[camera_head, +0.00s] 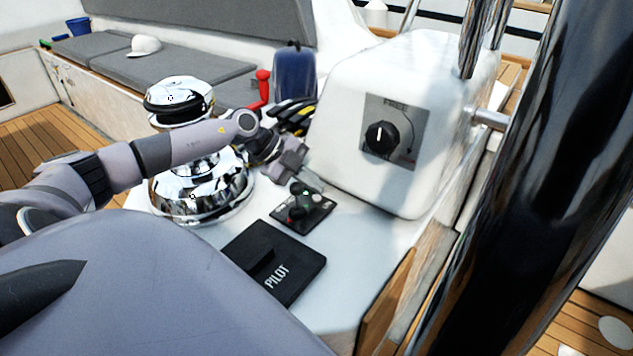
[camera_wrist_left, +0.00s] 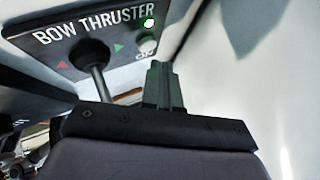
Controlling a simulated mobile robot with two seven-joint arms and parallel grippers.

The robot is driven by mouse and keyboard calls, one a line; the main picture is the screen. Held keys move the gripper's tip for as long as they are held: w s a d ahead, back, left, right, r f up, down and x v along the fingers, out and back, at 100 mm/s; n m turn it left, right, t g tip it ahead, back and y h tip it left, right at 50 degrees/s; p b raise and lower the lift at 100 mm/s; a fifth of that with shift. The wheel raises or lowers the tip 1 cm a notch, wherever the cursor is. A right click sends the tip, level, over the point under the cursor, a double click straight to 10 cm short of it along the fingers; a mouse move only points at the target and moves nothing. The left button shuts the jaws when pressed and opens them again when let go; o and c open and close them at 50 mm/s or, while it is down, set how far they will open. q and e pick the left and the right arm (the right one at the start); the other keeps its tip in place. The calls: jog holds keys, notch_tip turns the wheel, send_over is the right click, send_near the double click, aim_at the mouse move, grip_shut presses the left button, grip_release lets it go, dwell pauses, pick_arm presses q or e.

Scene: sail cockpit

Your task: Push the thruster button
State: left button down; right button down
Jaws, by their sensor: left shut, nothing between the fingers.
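The bow thruster panel (camera_head: 318,217) is a small black plate on the white console. In the left wrist view, the panel (camera_wrist_left: 40,40) reads BOW THRUSTER and carries a dark joystick (camera_wrist_left: 92,55), red and green arrows, a lit green light (camera_wrist_left: 149,22) and a round grey button (camera_wrist_left: 147,43) with a label under it. My left gripper (camera_head: 312,182) is shut and empty, at the panel's far edge. In the left wrist view, its closed fingertips (camera_wrist_left: 160,66) appear just below the button; I cannot tell whether they touch it. My right gripper is not in view.
A chrome winch (camera_head: 205,195) stands left of the panel, behind my left arm. A black PILOT box (camera_head: 305,263) lies nearer. A white housing with a black FREE knob (camera_head: 381,138) rises behind right. A large dark glossy post (camera_head: 530,180) fills the right.

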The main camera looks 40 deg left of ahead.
pick_arm(q)
jog(key=shift+f, duration=0.1)
dwell(0.3)
jog(key=shift+f, duration=0.4)
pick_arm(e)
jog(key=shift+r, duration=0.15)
pick_arm(q)
jog(key=shift+f, duration=0.3)
dwell(0.3)
jog(key=shift+r+p, duration=0.8)
jog(key=shift+p, duration=0.4)
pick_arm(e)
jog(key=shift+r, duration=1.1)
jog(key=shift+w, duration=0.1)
